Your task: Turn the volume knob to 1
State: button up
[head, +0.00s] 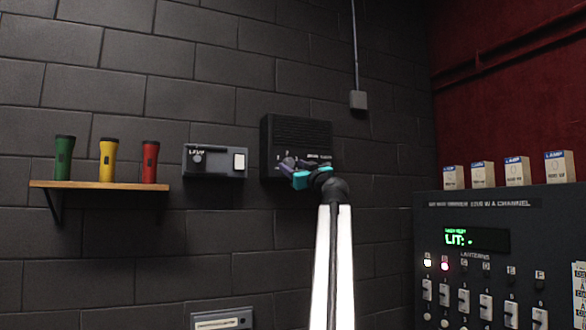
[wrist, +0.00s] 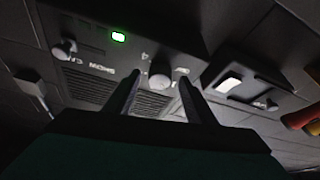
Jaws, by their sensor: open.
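The dark speaker box (head: 297,133) with a slotted grille hangs on the black brick wall in the head view. Small numerals show on its lower left face. In the wrist view, which looks upside down, a round pale knob (wrist: 160,74) sits between the two fingers of my gripper (wrist: 162,84). The fingers are apart, one on each side of the knob; I cannot tell whether they touch it. A numeral shows beside the knob; its pointer direction is unclear.
A second knob (wrist: 65,49) and a lit green lamp (wrist: 118,36) are on the same box. A lamp switch box (head: 215,161) hangs to its left, then a shelf (head: 100,185) with three flashlights. A slider console (head: 480,245) stands at the right.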

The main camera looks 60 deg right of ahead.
jog(key=b+v, duration=0.3)
jog(key=v, duration=1)
jog(key=shift+s, duration=0.1)
dwell(0.3)
